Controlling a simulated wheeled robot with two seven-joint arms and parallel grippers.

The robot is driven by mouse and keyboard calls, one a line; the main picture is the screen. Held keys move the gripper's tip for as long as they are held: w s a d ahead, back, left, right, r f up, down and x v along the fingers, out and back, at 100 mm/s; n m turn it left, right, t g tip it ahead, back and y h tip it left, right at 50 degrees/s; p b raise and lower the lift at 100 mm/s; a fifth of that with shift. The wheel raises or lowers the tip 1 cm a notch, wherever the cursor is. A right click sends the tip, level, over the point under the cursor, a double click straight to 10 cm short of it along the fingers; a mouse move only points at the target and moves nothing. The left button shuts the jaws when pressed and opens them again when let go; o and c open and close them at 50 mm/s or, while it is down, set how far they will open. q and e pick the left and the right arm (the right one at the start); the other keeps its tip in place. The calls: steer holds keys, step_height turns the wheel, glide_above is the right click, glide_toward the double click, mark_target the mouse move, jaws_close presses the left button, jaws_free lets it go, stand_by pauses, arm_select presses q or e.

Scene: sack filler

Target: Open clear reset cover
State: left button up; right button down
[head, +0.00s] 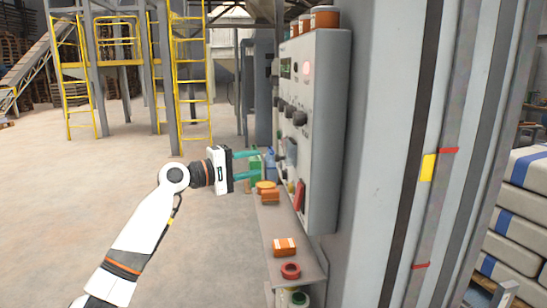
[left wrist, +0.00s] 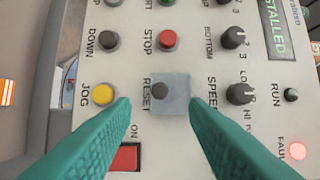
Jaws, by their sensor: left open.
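The clear reset cover (left wrist: 180,105) shows in the left wrist view as a pale bluish see-through square over the dark reset button (left wrist: 160,91). It looks shut over the button. It sits on the grey control panel (head: 319,120). My left gripper (head: 257,165) is open, its teal fingers pointing at the panel face. In the left wrist view the fingertips (left wrist: 159,100) lie on either side of the cover, with nothing between them but the view of it. I cannot tell whether they touch it. My right gripper is not in view.
Near the cover are a yellow jog button (left wrist: 103,94), a red stop button (left wrist: 168,39), a speed knob (left wrist: 240,93) and a red switch (left wrist: 126,157). A narrow shelf (head: 272,222) below the panel holds an orange box (head: 284,247) and a red tape roll (head: 291,270).

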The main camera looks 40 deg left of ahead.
mark_target(285, 151)
arm_select(q)
steer(key=p+x, duration=0.1)
steer(key=x, duration=0.5)
steer(key=shift+w+p, duration=0.25)
steer(key=shift+p, duration=0.05)
steer(key=shift+c, duration=0.3)
steer(key=shift+f, duration=0.1)
jaws_close()
